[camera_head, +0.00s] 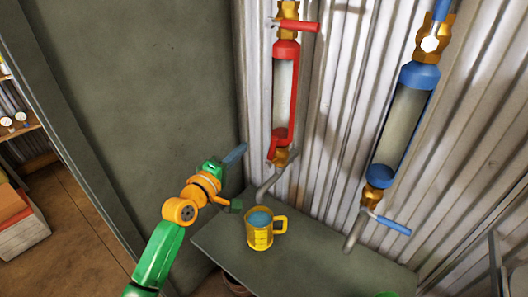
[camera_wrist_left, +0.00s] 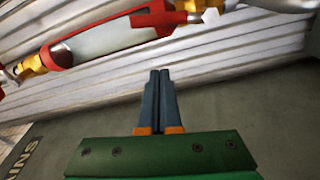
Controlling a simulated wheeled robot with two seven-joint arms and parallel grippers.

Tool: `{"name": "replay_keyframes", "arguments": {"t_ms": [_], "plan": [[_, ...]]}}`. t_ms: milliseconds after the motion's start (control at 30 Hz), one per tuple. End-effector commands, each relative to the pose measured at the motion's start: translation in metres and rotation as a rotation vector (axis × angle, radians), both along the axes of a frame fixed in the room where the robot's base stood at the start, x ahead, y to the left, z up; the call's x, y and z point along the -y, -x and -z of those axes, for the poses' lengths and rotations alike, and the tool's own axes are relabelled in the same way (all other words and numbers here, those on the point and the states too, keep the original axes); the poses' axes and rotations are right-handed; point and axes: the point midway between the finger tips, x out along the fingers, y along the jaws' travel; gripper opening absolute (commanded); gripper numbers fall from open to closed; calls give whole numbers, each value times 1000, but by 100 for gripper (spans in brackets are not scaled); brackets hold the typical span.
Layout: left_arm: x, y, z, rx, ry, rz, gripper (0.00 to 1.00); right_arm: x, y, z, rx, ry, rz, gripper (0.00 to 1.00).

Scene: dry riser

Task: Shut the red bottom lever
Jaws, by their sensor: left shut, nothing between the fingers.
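The red-capped tube (camera_head: 283,95) stands upright on the corrugated wall, also in the left wrist view (camera_wrist_left: 105,40). Its red bottom lever (camera_head: 272,148) is by the lower brass valve (camera_head: 281,157) and seems to lie up along the tube. In the left wrist view the lever (camera_wrist_left: 178,19) is near the top, by a pale nut. A grey spout (camera_head: 268,186) hangs below. My left gripper (camera_head: 243,148) is shut and empty, left of the lever and apart from it; its blue-grey fingers (camera_wrist_left: 160,73) point toward the wall. My right gripper is not in view.
A yellow mug (camera_head: 262,240) with blue liquid stands on the dark green bench (camera_head: 310,265) below the spout. A red top lever (camera_head: 297,26) sticks out rightward. The blue-capped tube (camera_head: 402,120) with its blue lever (camera_head: 393,225) stands right. A green panel (camera_head: 150,80) is at left.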

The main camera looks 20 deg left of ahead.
Motion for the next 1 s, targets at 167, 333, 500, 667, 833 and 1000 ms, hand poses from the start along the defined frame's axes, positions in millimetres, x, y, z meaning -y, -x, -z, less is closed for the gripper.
{"name": "replay_keyframes", "arguments": {"t_ms": [167, 333, 500, 667, 833, 1000], "plan": [[9, -39, 1, 1, -3, 0, 0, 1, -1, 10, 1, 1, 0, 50], [24, -55, -4, -4, -1, 3, 0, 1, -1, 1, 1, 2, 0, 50], [42, -43, 3, -3, -3, 0, 0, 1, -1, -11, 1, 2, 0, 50], [47, -40, 7, -2, -5, -1, 0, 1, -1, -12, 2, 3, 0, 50], [47, -40, 8, -2, -5, -1, 0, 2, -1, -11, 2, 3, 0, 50], [47, -39, 8, 0, -9, -1, 0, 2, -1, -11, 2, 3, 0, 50]]}}
